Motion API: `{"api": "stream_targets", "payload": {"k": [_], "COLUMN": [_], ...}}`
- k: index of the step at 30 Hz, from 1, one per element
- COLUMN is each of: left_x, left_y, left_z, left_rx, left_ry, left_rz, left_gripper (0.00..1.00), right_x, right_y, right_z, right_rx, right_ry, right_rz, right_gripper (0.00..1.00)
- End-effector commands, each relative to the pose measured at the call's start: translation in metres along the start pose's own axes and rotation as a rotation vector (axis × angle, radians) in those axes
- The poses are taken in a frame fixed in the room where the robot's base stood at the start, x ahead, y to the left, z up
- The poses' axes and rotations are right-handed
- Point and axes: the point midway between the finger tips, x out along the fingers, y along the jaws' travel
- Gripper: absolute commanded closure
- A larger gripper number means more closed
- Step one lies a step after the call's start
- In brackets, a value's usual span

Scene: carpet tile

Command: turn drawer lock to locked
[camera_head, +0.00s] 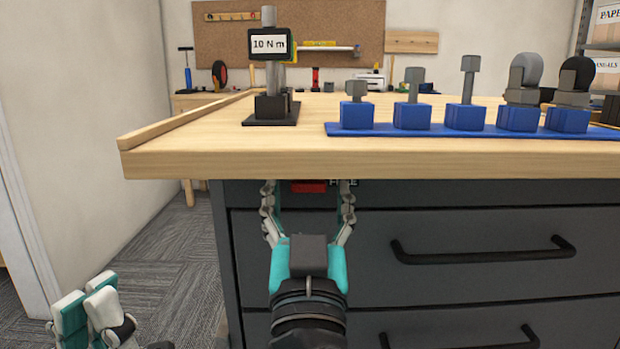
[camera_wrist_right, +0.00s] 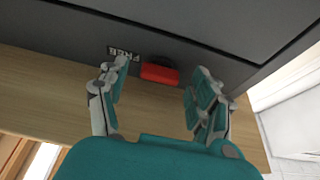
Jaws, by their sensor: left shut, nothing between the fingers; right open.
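The red drawer lock (camera_head: 309,186) is on the dark cabinet front, just under the tabletop edge. It shows as a short red bar, lying roughly crosswise, in the right wrist view (camera_wrist_right: 160,73). A "FREE" label (camera_head: 343,183) sits beside it and also shows in the right wrist view (camera_wrist_right: 124,53). My right gripper (camera_head: 308,197) is open, its fingers on either side of the lock and seemingly not touching it; the wrist view shows them apart (camera_wrist_right: 161,92). My left gripper (camera_head: 86,292) is shut and empty, low at the left above the carpet.
The wooden tabletop (camera_head: 370,164) overhangs the lock closely. A black drawer handle (camera_head: 480,255) stands out at right. On the bench are a torque stand (camera_head: 270,105) and a blue rack (camera_head: 380,130) with several bolts and wheels. Carpet floor (camera_head: 150,270) at left is clear.

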Motion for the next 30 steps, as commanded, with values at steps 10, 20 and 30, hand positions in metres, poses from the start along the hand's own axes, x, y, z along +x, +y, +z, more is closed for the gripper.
{"api": "stream_targets", "payload": {"k": [10,20,30], "left_x": [-0.001,-0.001,-0.0007], "left_y": [0.0001,0.0002,0.0001], "left_z": [0.0002,0.0004,0.0004], "left_rx": [-0.001,-0.001,-0.001], "left_ry": [-0.004,-0.004,-0.004], "left_rz": [-0.001,-0.001,-0.001], "left_gripper": [1.0,1.0,1.0], "right_x": [-0.0008,-0.0007,-0.0008], "right_y": [-0.0001,0.0,0.0005], "right_z": [-0.0011,-0.001,0.0001], "right_rx": [0.0,0.0,-0.019], "right_ry": [0.0,0.0,-0.004], "right_rz": [0.0,0.001,-0.008], "right_gripper": [0.37,0.8,0.9]}}
